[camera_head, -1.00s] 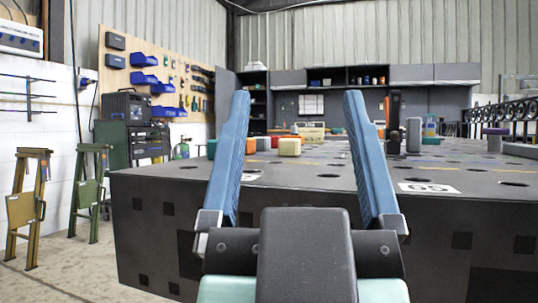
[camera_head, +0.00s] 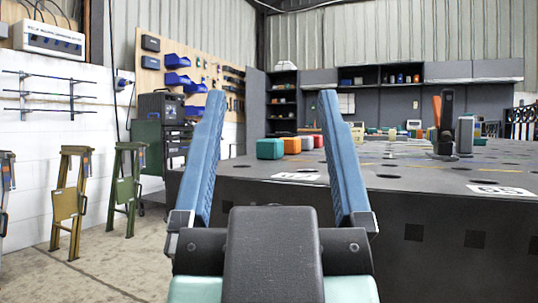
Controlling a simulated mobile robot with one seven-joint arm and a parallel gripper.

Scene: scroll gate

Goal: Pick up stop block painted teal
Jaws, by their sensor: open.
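The teal stop block (camera_head: 270,148) sits on the dark worktable (camera_head: 340,190), near its left end, and shows between my fingers in the head view. An orange block (camera_head: 291,145) stands just right of it, with another reddish-orange block (camera_head: 307,142) beyond. My gripper (camera_head: 268,98) is open and empty, its two blue fingers spread and pointing forward. It is in front of the table's near edge, with the teal block farther off and apart from the fingers.
A dark clamp with an orange handle (camera_head: 437,115) and a grey upright block (camera_head: 465,134) stand on the table at right. The tabletop has round holes and white labels (camera_head: 501,190). Folded trestles (camera_head: 70,200) stand on the floor at left.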

